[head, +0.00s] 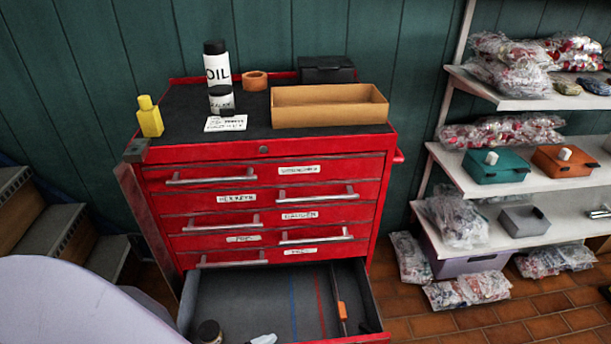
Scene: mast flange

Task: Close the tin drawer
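A red tool cabinet (270,155) stands against the wall with several shut drawers that have metal bar handles and white labels. The bottom drawer (250,290) is pulled far out and I see into its grey inside. It holds a dark round jar (209,332), a whitish item (263,339) and a thin tool with an orange part (341,310). Its front edge is mostly cut off by the bottom of the head view. The labels are too small to read surely, so I cannot tell by label which drawer is the tin drawer. Neither gripper is in view.
On the cabinet top stand an OIL bottle (217,65), a yellow bottle (149,118), a cardboard tray (330,107) and a black box (326,70). White shelves (540,185) with bagged goods stand right. Steps (60,235) stand left. Bare brick-tiled floor (420,325) shows at right.

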